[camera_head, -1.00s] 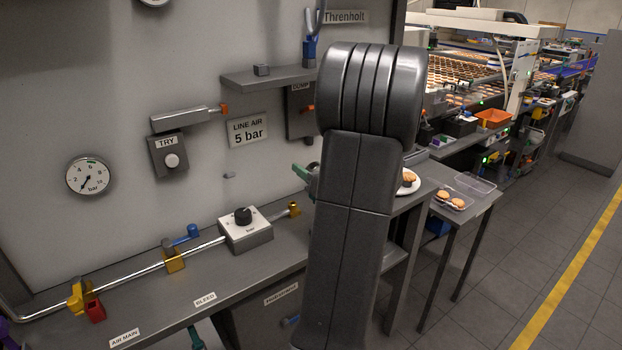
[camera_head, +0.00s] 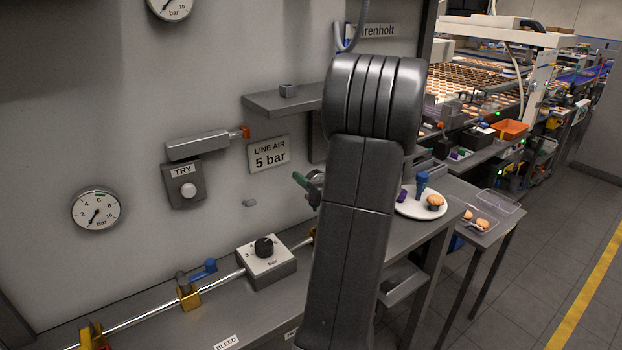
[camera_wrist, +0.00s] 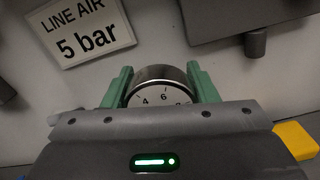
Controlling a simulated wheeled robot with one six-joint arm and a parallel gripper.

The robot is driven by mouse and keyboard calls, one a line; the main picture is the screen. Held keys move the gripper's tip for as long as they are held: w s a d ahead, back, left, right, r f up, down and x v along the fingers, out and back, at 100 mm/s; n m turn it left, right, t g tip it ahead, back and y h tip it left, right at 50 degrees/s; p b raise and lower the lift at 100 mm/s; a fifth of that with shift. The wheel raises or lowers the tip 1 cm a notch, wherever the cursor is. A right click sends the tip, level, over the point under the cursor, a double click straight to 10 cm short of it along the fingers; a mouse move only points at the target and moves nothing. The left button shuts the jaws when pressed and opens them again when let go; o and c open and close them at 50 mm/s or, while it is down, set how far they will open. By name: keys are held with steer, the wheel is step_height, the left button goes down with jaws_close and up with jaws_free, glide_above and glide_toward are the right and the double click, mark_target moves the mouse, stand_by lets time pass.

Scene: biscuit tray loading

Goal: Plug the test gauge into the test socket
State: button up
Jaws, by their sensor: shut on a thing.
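My gripper (camera_wrist: 162,82) is shut on a round gauge (camera_wrist: 163,96). Its green fingers stand on either side of the dark rim, and the white dial shows partly above the wrist housing. In the head view, the gripper (camera_head: 304,182) is mostly hidden behind my arm, with a green finger and part of the gauge (camera_head: 316,188) showing in front of the wall panel. I cannot clearly identify the test socket. A brass fitting (camera_head: 312,237) at the pipe's end is partly hidden by my arm. No label for it is visible.
A boxed dial regulator (camera_head: 267,262) and a blue-handled valve (camera_head: 188,290) sit along the bench pipe. A shelf (camera_head: 268,104) and the TRY box (camera_head: 184,186) project from the wall. A plate (camera_head: 412,208) with a blue object stands right of my arm.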

steer(key=shift+f+b, duration=2.45)
steer(key=shift+f, duration=0.4)
steer(key=shift+f+b, duration=1.5)
steer(key=shift+b, duration=0.1)
steer(key=o, duration=1.1)
steer(key=shift+s+d, duration=0.1)
steer(key=b+v, duration=0.2)
steer(key=v, duration=1.1)
steer(key=shift+s+d, duration=0.2)
steer(key=shift+s, duration=0.15)
steer(key=shift+w, duration=0.1)
